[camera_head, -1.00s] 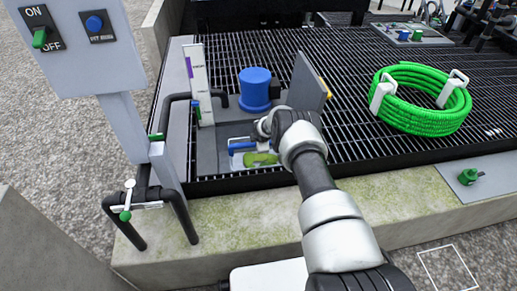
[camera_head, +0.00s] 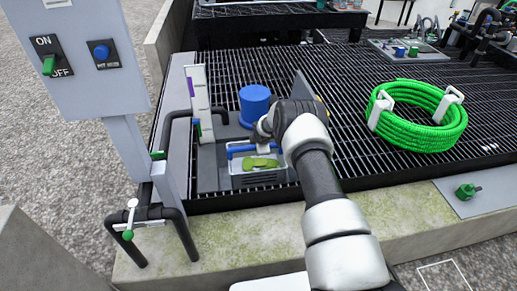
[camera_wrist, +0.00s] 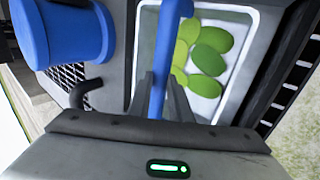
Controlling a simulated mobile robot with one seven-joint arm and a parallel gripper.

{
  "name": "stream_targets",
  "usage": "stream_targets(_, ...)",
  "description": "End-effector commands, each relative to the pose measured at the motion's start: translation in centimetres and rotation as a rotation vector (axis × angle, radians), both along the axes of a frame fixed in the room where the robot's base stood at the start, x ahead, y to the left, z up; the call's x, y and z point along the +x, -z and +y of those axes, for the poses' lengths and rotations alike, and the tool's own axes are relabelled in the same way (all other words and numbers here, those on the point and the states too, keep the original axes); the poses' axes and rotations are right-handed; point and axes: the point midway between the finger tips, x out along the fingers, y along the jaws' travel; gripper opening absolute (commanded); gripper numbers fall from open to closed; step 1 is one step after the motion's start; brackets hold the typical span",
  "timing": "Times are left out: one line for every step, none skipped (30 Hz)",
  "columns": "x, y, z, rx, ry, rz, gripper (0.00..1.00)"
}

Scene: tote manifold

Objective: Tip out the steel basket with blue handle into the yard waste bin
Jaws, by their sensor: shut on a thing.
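In the wrist view the basket's pale rim (camera_wrist: 245,75) and green pieces (camera_wrist: 205,60) show below the blue handle (camera_wrist: 160,65). My gripper (camera_wrist: 163,90) is shut on this handle, with one finger on each side. In the head view my gripper (camera_head: 262,132) is partly hidden by my own wrist. I cannot pick out a yard waste bin for certain.
A blue cylinder (camera_head: 254,103) stands just behind the basket, and a white marked post (camera_head: 200,105) to its left. A grey upright panel (camera_head: 305,90) is close behind my wrist. A green hose coil (camera_head: 417,115) lies right. A switch post (camera_head: 128,150) stands front left.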

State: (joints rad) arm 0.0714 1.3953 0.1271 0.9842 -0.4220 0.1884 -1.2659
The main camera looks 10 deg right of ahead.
Motion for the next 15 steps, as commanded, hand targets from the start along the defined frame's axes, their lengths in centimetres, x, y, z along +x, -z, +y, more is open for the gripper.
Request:
stream_targets(0.1,-1.1,0.0,0.0,0.0,-0.003,0.0)
stream_targets(0.1,-1.4,0.0,0.0,0.0,-0.002,0.0)
stream_targets(0.1,-1.9,0.0,0.0,0.0,-0.002,0.0)
stream_targets(0.1,-2.3,0.0,0.0,0.0,-0.002,0.0)
stream_targets(0.1,-2.7,0.0,0.0,0.0,-0.003,0.0)
stream_targets(0.1,-3.2,0.0,0.0,0.0,-0.003,0.0)
stream_targets(0.1,-3.5,0.0,0.0,0.0,-0.002,0.0)
stream_targets(0.0,-3.8,0.0,0.0,0.0,-0.002,0.0)
stream_targets(0.1,-4.3,0.0,0.0,0.0,-0.002,0.0)
stream_targets(0.1,-4.7,0.0,0.0,0.0,-0.002,0.0)
stream_targets(0.1,-5.1,0.0,0.0,0.0,-0.003,0.0)
stream_targets(0.1,-5.5,0.0,0.0,0.0,-0.003,0.0)
stream_targets(0.1,-5.9,0.0,0.0,0.0,-0.003,0.0)
stream_targets(0.1,-6.2,0.0,0.0,0.0,-0.002,0.0)
stream_targets(0.1,-6.7,0.0,0.001,-0.001,-0.003,0.0)
